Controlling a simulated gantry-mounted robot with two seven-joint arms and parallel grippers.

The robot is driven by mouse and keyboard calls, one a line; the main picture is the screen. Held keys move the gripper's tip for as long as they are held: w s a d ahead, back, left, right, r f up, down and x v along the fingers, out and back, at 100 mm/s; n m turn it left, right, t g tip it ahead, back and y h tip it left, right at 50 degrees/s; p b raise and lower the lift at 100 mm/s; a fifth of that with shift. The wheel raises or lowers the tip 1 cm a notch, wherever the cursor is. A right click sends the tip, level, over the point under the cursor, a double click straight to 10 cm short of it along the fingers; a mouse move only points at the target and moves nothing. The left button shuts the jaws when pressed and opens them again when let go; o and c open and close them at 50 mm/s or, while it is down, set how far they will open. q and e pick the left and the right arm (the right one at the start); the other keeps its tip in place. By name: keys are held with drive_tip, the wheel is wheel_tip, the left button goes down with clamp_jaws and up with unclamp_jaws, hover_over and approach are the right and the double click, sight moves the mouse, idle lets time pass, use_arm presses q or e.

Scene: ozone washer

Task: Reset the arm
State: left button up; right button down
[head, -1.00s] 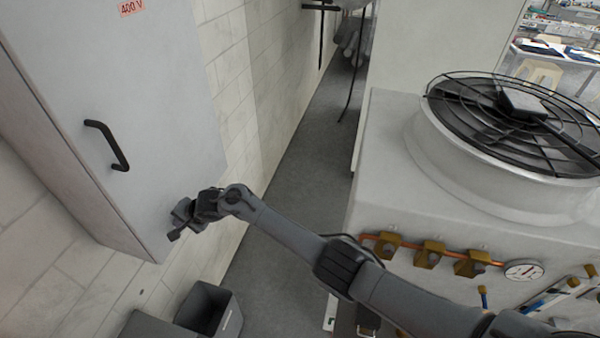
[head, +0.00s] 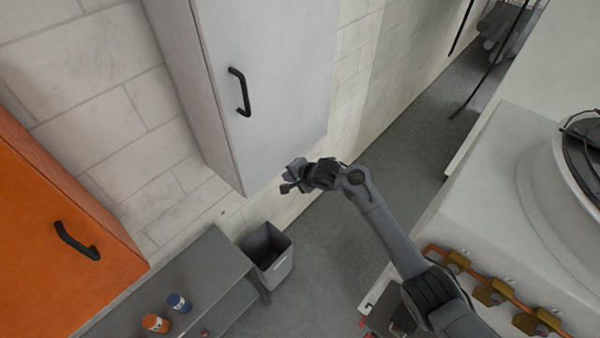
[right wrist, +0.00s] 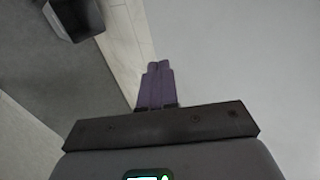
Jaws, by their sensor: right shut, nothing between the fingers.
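My right arm reaches in from the lower right in the head view. Its gripper (head: 287,188) hangs in the air by the lower right corner of a grey wall cabinet (head: 265,60). In the right wrist view the two fingers (right wrist: 157,85) lie together, shut and empty, with a pale plain surface to their right. In the head view I cannot tell whether the gripper touches the cabinet. My left gripper is not in view.
An orange cabinet (head: 60,230) hangs at left. Below, a grey bench (head: 200,265) holds a blue jar (head: 178,302) and an orange jar (head: 155,323). A bin (head: 268,255) stands beside it. A white unit with copper piping (head: 470,268) stands right. Grey floor lies between.

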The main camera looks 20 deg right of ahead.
drive_tip(key=v, duration=0.5)
drive_tip(key=s+f+g, duration=0.3)
drive_tip(key=s+f, duration=1)
drive_tip(key=f, duration=0.4)
drive_tip(key=s+f+m+h, duration=0.1)
drive_tip(key=s+f, duration=0.4)
drive_tip(key=s, duration=0.8)
drive_tip(key=s+d+r+n+h, duration=0.2)
drive_tip(key=s+d+r+n, duration=0.1)
drive_tip(key=s, duration=0.8)
drive_tip(key=s+d+r+n+h, duration=0.1)
drive_tip(key=s+d+r+n, duration=0.1)
drive_tip(key=r+n, duration=0.3)
drive_tip(key=s+d+r+n+g, duration=0.1)
drive_tip(key=s+d+r+n, duration=0.1)
drive_tip(key=r+n, duration=0.4)
drive_tip(key=shift+s+d+r+h, duration=0.25)
drive_tip(key=shift+d+r+h, duration=0.15)
drive_tip(key=shift+d+r, duration=0.4)
drive_tip(key=shift+a+r, duration=0.1)
